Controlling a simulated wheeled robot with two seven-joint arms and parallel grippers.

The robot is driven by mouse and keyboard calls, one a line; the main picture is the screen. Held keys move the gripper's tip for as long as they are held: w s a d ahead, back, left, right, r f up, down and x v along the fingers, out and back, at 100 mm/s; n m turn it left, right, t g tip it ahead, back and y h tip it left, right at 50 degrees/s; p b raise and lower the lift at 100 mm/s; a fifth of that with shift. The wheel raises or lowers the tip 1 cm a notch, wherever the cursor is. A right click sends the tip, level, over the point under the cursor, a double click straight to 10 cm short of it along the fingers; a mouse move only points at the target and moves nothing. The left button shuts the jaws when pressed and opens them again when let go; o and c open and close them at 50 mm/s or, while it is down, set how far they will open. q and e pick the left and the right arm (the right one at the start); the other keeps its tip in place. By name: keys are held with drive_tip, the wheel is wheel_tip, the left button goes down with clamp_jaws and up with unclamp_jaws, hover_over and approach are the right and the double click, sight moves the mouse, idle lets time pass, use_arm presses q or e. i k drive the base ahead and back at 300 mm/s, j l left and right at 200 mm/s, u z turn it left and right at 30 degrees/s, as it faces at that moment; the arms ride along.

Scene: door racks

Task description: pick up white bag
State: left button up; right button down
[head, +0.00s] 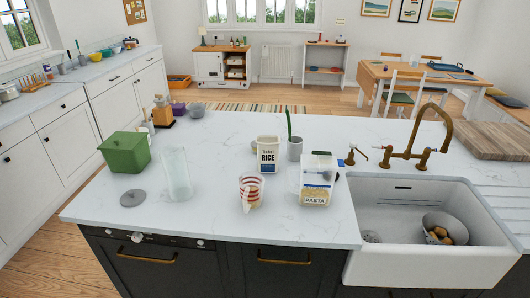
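A white rice bag (268,155) with dark "RICE" lettering stands upright on the pale marble island counter (225,223), near its middle. It looks like the white bag, though it could be a carton. A clear container labelled "PASTA" (315,197) with a pale lid stands in front of it to the right. A red-and-white striped cup or jug (251,190) stands in front of it to the left. Neither of my grippers shows in the head view.
A green box (124,153), a clear glass vessel (176,175) and a grey disc (133,198) stand at left. At right are a white sink (430,262) and brass tap (410,153). The counter's front middle is clear.

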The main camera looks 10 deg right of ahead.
sight(267, 146)
drive_tip(key=i+l+u, duration=0.1)
drive_tip(key=i+l, duration=0.4)
drive_tip(key=i+l+u, duration=0.1)
drive_tip(key=i+l, duration=0.4)
drive_tip(key=l, duration=0.15)
